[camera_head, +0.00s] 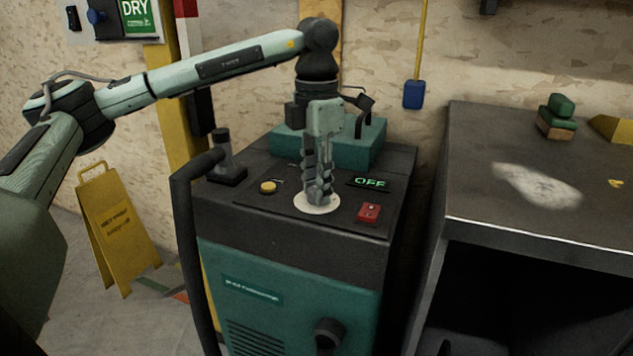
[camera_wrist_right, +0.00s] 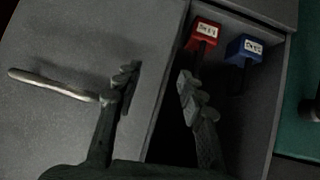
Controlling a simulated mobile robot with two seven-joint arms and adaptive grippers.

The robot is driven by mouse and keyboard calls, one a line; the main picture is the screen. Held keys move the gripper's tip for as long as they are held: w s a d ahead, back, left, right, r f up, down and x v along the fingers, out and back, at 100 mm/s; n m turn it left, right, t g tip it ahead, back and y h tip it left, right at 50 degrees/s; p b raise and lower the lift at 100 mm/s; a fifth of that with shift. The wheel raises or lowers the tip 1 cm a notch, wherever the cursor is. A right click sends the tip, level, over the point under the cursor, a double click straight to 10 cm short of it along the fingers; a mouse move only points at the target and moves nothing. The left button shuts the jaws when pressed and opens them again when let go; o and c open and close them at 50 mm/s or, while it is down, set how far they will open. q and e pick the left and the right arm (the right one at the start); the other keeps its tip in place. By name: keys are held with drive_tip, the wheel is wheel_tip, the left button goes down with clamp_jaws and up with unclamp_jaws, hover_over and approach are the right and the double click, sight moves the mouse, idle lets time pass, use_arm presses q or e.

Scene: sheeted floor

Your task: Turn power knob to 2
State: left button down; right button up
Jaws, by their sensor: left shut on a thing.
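The green and black machine (camera_head: 270,232) stands in the middle of the head view. A white round dial plate (camera_head: 300,206) sits on its top panel. My left gripper (camera_head: 319,200) points down over this plate and is shut on the power knob, which its fingers mostly hide. A small display reading OFF (camera_head: 369,183) is right of the dial. A red switch (camera_head: 369,213) and a yellow button (camera_head: 268,187) flank it. My right gripper (camera_wrist_right: 155,90) shows in the right wrist view with its fingers apart and nothing between them.
A yellow floor sign (camera_head: 118,230) stands left. A black handle (camera_head: 183,230) rises at the machine's left. The right wrist view shows red (camera_wrist_right: 205,34) and blue (camera_wrist_right: 244,49) labelled pieces in a compartment.

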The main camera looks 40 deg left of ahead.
use_arm(q)
drive_tip(key=m, duration=0.5)
drive_tip(key=shift+m, duration=0.3)
drive_tip(key=m, duration=0.2)
drive_tip(key=shift+m+p, duration=0.35)
drive_tip(key=shift+m, duration=0.75)
use_arm(e)
drive_tip(key=shift+s+d+f+g+h, duration=0.6)
drive_tip(key=shift+s+d+f+g, duration=0.5)
drive_tip(key=shift+s+d+f, duration=0.4)
use_arm(q)
drive_tip(key=shift+w, duration=0.1)
use_arm(e)
drive_tip(key=shift+r, duration=0.1)
drive_tip(key=shift+w+r, duration=0.1)
use_arm(q)
drive_tip(key=c, duration=1.3)
unclamp_jaws()
drive_tip(key=shift+o, duration=0.6)
wheel_tip(320, 180, up, 12)
